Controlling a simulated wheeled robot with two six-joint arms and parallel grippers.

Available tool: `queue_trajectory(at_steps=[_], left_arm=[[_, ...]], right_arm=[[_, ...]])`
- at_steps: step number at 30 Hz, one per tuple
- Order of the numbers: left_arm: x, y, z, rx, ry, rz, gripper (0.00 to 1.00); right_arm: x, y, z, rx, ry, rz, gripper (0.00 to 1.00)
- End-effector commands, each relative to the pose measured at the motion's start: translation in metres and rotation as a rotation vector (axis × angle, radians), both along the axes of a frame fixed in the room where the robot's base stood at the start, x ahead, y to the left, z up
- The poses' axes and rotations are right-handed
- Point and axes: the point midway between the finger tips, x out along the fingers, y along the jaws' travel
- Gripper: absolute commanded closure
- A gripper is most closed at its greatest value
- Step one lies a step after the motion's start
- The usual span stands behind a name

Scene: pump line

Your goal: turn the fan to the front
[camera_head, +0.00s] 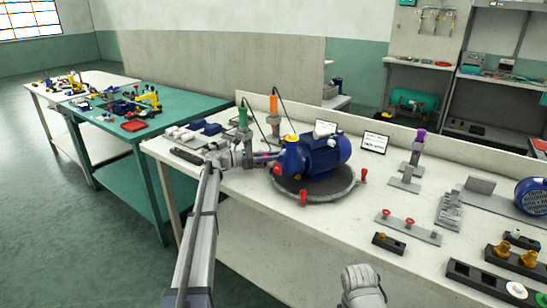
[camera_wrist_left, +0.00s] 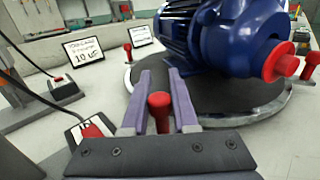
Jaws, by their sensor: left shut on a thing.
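A blue motor-pump unit (camera_head: 325,155) lies on a round dark turntable (camera_head: 318,197) on the white bench. A yellow cap (camera_head: 291,140) tops its left end, where a red port (camera_head: 278,170) shows. No separate fan can be made out. Red upright handles stand on the turntable's rim, one at the front (camera_head: 303,198) and one at the right (camera_head: 364,175). My left gripper (camera_head: 268,157) is at the rim's left side. In the left wrist view its purple jaws are shut on a red handle (camera_wrist_left: 158,112). The blue unit (camera_wrist_left: 215,35) is close beyond the jaws.
A green-topped post (camera_head: 243,117) and an orange-topped post (camera_head: 273,105) with cables stand behind my left gripper. Sign cards stand behind the turntable, one at its right (camera_head: 375,142). A plate with red knobs (camera_head: 408,226) lies right. Bare bench lies in front of the turntable.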

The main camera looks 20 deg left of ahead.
Motion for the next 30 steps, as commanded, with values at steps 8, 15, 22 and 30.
queue_trajectory(at_steps=[8, 15, 22, 30], left_arm=[[-0.001, -0.005, -0.001, 0.002, 0.001, -0.009, 1.0], [-0.001, -0.004, 0.0, 0.002, 0.001, -0.007, 0.54], [0.0, -0.002, 0.0, 0.001, 0.0, -0.003, 0.43], [-0.003, 0.005, 0.0, 0.001, 0.0, -0.001, 0.43]], right_arm=[[0.0, 0.0, 0.0, 0.0, 0.0, 0.0, 0.42], [0.0, 0.0, 0.0, 0.0, 0.0, 0.0, 0.42], [0.0, 0.0, 0.0, 0.0, 0.0, 0.0, 0.42], [0.0, 0.0, 0.0, 0.0, 0.0, 0.0, 0.42]])
